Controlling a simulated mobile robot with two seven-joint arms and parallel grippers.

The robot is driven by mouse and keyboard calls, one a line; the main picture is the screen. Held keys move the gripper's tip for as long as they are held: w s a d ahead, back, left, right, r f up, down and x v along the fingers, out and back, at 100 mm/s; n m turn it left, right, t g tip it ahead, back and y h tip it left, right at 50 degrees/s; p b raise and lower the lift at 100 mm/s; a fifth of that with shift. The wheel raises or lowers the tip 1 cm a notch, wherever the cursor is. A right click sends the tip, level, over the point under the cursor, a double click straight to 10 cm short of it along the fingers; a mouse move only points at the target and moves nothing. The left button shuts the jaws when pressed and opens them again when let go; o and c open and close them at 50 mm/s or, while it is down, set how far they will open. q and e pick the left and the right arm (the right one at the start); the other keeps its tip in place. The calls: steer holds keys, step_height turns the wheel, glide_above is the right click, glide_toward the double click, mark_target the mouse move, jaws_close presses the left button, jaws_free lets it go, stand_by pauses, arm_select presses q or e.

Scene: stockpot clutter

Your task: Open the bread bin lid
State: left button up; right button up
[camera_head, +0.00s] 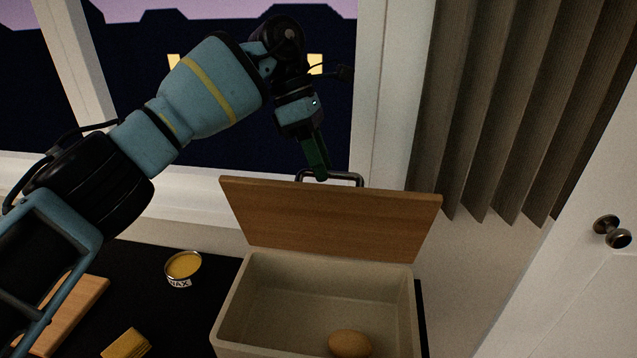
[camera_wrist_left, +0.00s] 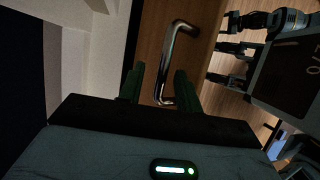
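The bread bin (camera_head: 232,300) is a pale box with its wooden lid (camera_head: 330,222) swung up and tilted back at the rear edge, so the inside shows. A metal bar handle (camera_head: 345,176) stands on the lid's upper edge; it also shows in the left wrist view (camera_wrist_left: 168,60). My left gripper (camera_head: 318,172) is at the handle. In the left wrist view its two dark fingers (camera_wrist_left: 158,88) are apart, with one end of the handle between them and a gap visible. My right gripper does not show in the head view; small dark arm parts in the wrist view are unclear.
A brown egg-like object (camera_head: 350,344) lies inside the bin. Left of the bin, on the dark counter (camera_head: 215,285), are an open tin (camera_head: 183,268), a yellow sponge-like block (camera_head: 126,344) and a wooden board (camera_head: 75,312). A curtain (camera_head: 490,110) and white door (camera_head: 590,270) are at right.

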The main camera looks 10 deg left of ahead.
arm_select(q)
steer(key=shift+s+d+r, duration=0.1)
steer(key=shift+s+r, duration=0.2)
steer(key=shift+r, duration=0.35)
steer(key=shift+s+d+r, duration=0.1)
steer(key=shift+s+r, duration=0.2)
steer(key=shift+r, duration=0.3)
steer(key=s+d+r+b, duration=0.1)
steer(key=s, duration=1.3)
steer(key=shift+s+d+r, duration=0.15)
steer(key=shift+s+d, duration=0.2)
steer(key=shift+d, duration=0.05)
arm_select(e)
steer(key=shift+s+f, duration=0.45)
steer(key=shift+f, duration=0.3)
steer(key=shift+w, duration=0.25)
